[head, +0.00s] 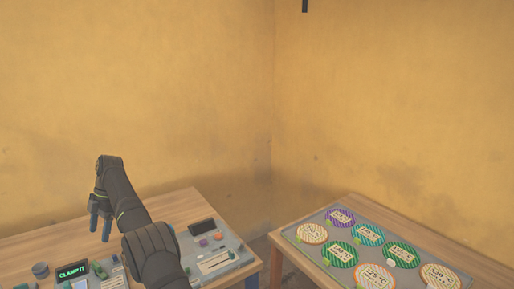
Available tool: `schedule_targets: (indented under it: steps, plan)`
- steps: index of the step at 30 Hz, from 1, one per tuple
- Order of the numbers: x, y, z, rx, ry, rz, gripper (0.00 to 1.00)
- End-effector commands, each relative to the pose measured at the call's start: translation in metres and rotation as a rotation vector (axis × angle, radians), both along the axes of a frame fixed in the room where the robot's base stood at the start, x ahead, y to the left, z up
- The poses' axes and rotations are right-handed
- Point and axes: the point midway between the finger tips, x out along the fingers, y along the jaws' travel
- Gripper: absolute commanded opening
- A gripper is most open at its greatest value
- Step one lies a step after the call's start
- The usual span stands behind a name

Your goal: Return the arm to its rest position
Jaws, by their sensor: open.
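My gripper (100,226) is at the left in the head view, at the end of my dark arm. Its two blue fingers point down and stand apart, with nothing visible between them. It appears above the left wooden table, near the press panel. A small screen (73,271) on that panel reads "CLAMP IT" in green. My forearm hides part of the panel and table.
A grey panel (226,262) with a dark display (202,227) and coloured knobs sits on the left table (178,203). On the right table (440,245), a grey tray (308,233) holds several striped round plates. A gap separates the tables. Yellow walls stand behind.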

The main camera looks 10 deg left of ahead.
Motion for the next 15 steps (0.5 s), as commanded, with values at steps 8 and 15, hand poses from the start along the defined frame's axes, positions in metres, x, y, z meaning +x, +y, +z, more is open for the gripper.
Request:
schedule_targets:
  steps: [8,15]
  plan:
    - [-0.002,0.000,-0.004,-0.002,0.002,0.000,0.65]
    - [-0.011,0.003,-0.028,-0.004,0.002,0.000,0.65]
